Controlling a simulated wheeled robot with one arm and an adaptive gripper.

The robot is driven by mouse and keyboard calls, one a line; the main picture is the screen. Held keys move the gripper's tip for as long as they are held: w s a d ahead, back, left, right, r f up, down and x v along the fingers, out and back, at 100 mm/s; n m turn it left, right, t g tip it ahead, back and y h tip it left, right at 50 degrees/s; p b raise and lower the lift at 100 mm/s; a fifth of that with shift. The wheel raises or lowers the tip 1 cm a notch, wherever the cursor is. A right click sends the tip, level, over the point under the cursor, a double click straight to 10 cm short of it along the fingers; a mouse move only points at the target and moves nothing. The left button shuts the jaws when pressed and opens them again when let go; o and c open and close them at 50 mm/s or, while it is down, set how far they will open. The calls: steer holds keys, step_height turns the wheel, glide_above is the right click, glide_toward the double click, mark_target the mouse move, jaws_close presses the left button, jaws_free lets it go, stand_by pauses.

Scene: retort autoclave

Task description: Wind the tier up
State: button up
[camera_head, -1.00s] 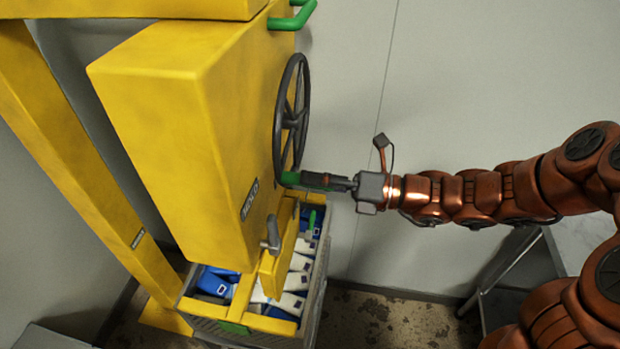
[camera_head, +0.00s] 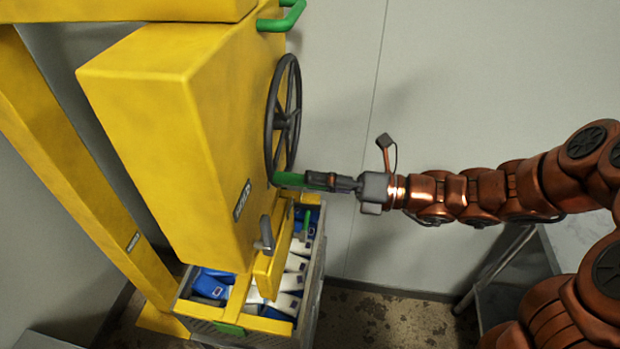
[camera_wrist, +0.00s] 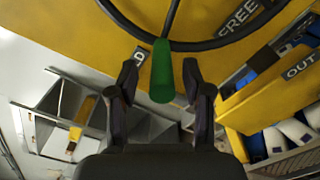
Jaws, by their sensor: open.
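A dark spoked handwheel (camera_head: 269,125) is mounted on the side of a big yellow housing (camera_head: 160,110). The wheel's rim also crosses the top of the wrist view (camera_wrist: 215,44). A green handle (camera_head: 289,180) sticks out from the bottom of the wheel toward my arm. In the wrist view the green handle (camera_wrist: 162,72) stands between my two fingers, with a visible gap on each side. My gripper (camera_head: 318,181) is open around the handle's end. The tier (camera_head: 231,318), a yellow-framed crate, sits below the housing and holds blue and white packs.
A grey lever (camera_head: 265,235) sits low on the housing above the crate. A green bar handle (camera_head: 284,18) is at the housing's top. A grey table (camera_head: 520,265) stands at the right. The wall behind the arm is bare. Labels reading FREE and OUT show in the wrist view.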

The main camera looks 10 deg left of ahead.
steer(key=d, duration=1)
stand_by(0.4)
steer(key=s+d+f+n+g+h, duration=0.15)
steer(key=s+n+h, duration=0.25)
steer(key=s+n, duration=0.4)
steer(key=s+f+n+g+h, duration=0.3)
steer(key=s+n+h, duration=0.2)
steer(key=s+n, duration=0.25)
steer(key=s+d+n+t+h, duration=0.1)
steer(key=s+d+n+h, duration=0.2)
steer(key=d+n, duration=0.3)
steer(key=s+d+n+t+h, duration=0.2)
steer(key=s+d+n+h, duration=0.1)
steer(key=d+n+h, duration=0.3)
steer(key=d+f+n, duration=0.1)
steer(key=d, duration=0.1)
steer(key=shift+s+d, duration=0.2)
steer(key=shift+d, duration=0.15)
